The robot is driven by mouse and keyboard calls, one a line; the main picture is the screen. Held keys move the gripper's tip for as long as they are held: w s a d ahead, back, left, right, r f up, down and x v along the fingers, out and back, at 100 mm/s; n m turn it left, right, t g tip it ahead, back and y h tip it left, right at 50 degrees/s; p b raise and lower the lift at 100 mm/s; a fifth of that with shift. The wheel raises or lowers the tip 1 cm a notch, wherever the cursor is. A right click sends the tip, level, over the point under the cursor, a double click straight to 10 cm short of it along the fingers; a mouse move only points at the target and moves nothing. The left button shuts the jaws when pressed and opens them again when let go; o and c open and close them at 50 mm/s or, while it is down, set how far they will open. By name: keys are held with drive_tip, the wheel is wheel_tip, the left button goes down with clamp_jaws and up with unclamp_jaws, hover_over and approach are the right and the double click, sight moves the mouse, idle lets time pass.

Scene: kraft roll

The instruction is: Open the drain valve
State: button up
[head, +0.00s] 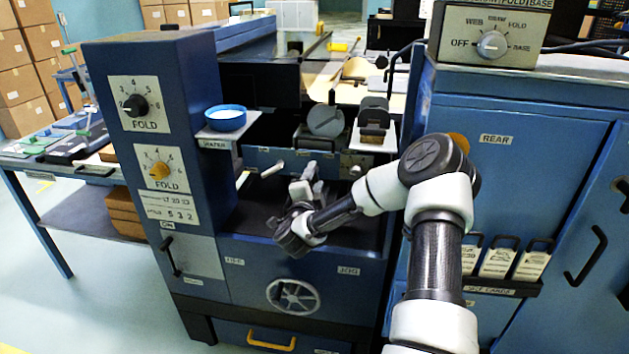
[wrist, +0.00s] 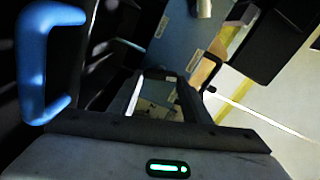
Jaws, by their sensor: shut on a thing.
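My gripper (head: 290,236) is low in front of the middle machine, above the spoked wheel, in the head view. The wrist view shows the gripper (wrist: 157,92) from behind, its dark fingers reaching away from its body. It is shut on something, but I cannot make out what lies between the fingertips. I cannot pick out the drain valve for sure, and no drain label is readable. A thick blue bent handle (wrist: 40,60) is close at the left in the wrist view, apart from the fingers.
A spoked handwheel (head: 293,297) and a yellow drawer handle (head: 271,341) are on the machine's front below. A blue bowl (head: 226,117) sits on a small shelf at the left. The blue cabinet (head: 500,180) stands at the right, behind my arm. Floor is clear at lower left.

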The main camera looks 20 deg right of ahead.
idle(0.4)
drive_tip(key=o, duration=1.1)
drive_tip(key=shift+s+a, duration=0.1)
drive_tip(key=p+v, duration=0.2)
drive_tip(key=v, duration=1.5)
drive_tip(key=shift+s+a, duration=0.1)
